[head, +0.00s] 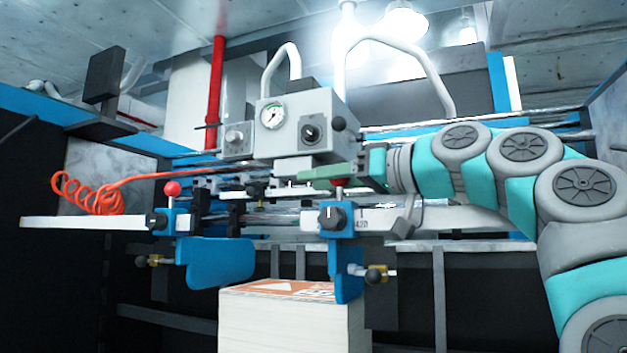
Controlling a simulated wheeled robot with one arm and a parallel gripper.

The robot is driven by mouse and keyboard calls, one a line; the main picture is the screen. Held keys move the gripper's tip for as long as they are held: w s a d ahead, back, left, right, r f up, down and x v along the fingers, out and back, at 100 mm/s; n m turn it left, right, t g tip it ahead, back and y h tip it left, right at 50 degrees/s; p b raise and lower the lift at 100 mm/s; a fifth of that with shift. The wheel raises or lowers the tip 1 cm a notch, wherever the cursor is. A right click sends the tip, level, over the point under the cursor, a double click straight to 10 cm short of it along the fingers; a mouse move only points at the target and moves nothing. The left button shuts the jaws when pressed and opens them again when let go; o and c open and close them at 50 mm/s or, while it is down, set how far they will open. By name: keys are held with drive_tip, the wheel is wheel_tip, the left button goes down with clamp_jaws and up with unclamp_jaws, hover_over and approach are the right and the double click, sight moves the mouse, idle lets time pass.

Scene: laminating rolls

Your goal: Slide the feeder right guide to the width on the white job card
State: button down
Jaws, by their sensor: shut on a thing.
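The feeder right guide (344,270) is a blue block with a black dial and a blue plate hanging down. It sits on a pale rail (385,219) with a printed scale, where "420" seems to show just right of the block. My gripper (335,180) reaches in from the right and is shut at the top of this guide, on its red knob, which is mostly hidden by the fingers. The left guide (220,262), with a red ball knob on top, stands farther left on the rail. I cannot make out a white job card in this view.
A paper stack (285,325) with an orange printed top sheet stands below, its right edge close to the right guide's plate. A grey control box (295,125) with a gauge is above my gripper. A coiled orange hose (95,195) hangs at left.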

drive_tip(key=shift+c, duration=2.3)
unclamp_jaws()
drive_tip(key=v, duration=0.7)
drive_tip(key=shift+s+d, duration=0.2)
drive_tip(key=shift+d, duration=0.1)
